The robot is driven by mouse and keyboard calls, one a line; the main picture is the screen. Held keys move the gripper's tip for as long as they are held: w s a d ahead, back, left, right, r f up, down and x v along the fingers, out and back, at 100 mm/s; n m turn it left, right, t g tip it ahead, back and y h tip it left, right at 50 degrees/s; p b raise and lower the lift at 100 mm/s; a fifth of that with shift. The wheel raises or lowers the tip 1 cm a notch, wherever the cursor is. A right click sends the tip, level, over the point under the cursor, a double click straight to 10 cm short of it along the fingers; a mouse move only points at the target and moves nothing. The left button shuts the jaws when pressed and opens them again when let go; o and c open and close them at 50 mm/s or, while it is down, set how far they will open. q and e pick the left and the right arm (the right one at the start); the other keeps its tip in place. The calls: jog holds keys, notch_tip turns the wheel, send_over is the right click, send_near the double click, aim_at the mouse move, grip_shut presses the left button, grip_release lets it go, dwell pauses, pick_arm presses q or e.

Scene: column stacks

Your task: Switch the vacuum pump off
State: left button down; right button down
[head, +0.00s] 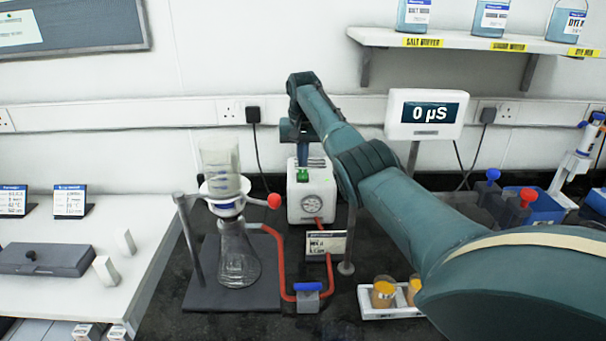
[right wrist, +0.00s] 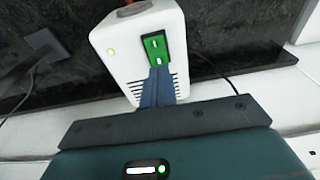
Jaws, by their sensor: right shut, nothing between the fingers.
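The vacuum pump (head: 318,185) is a white box with a round gauge on its front, standing on the dark bench. A green rocker switch (head: 303,175) is on its top; it also shows in the right wrist view (right wrist: 153,47), near a lit green lamp (right wrist: 111,52). My right gripper (head: 303,163) points down over the pump from behind. In the right wrist view its shut, empty fingers (right wrist: 159,72) reach the near end of the switch; whether they touch it I cannot tell. My left gripper is not in view.
A filter flask (head: 240,257) with a funnel stands left of the pump. A red hose (head: 281,265) runs past a blue-handled valve (head: 308,290). The conductivity display (head: 424,114) stands behind my right arm. A white tray (head: 375,311) with jars is at the front.

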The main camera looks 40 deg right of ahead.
aim_at(303, 172)
jog(key=shift+f, duration=1.05)
dwell(0.5)
jog(key=shift+r, duration=3.55)
